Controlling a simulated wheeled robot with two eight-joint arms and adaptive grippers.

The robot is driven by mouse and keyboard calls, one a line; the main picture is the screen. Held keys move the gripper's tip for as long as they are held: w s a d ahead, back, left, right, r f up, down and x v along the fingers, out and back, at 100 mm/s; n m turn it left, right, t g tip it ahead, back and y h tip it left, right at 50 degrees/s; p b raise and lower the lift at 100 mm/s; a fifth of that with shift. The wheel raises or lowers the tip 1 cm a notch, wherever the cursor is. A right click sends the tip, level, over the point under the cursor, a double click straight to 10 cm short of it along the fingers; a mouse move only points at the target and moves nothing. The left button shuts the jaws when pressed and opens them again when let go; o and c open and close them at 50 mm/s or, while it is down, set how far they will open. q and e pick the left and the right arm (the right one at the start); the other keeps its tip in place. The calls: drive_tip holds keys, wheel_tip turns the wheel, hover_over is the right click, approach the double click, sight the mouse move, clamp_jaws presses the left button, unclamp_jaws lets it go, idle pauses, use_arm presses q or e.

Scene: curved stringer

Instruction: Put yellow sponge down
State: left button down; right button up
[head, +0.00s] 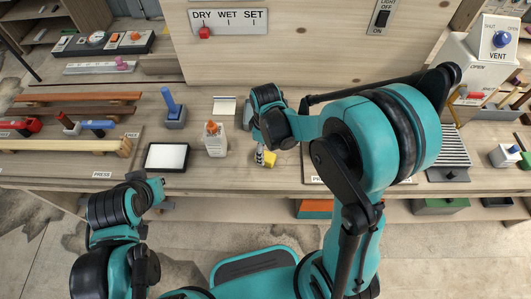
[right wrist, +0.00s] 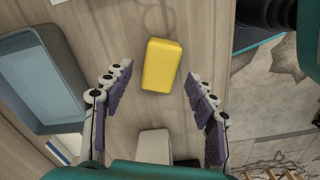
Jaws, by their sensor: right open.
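The yellow sponge (right wrist: 162,65) lies on the wooden bench top in the right wrist view, beyond and between the fingertips of my right gripper (right wrist: 158,88). The gripper is open, with a finger on each side and no visible contact with the sponge. In the head view the sponge (head: 269,159) shows partly beside the right gripper (head: 262,155), near the front edge of the bench. The right arm hides part of that area. My left gripper (head: 157,190) is in front of the bench at the lower left, and its jaws are not clear.
A white bottle with an orange cap (head: 214,140) stands left of the sponge. A white pad with a dark frame (head: 166,157) lies further left. In the right wrist view a blue-grey tray (right wrist: 42,85) is at the left. The bench edge is close at the right.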

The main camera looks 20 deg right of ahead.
sight(266, 156)
wheel_tip(266, 156, up, 8)
drive_tip(key=p, duration=0.2)
drive_tip(key=s+d+r+m+t, duration=0.4)
drive_tip(key=s+r+m+t, duration=0.3)
drive_tip(key=s+m, duration=0.3)
drive_tip(key=shift+s+d+r, duration=0.15)
drive_tip(key=shift+d+r, duration=0.2)
drive_tip(key=shift+r, duration=0.4)
drive_tip(key=shift+f, duration=0.1)
wheel_tip(266, 156, down, 3)
drive_tip(key=b, duration=0.3)
drive_tip(key=shift+o, duration=0.6)
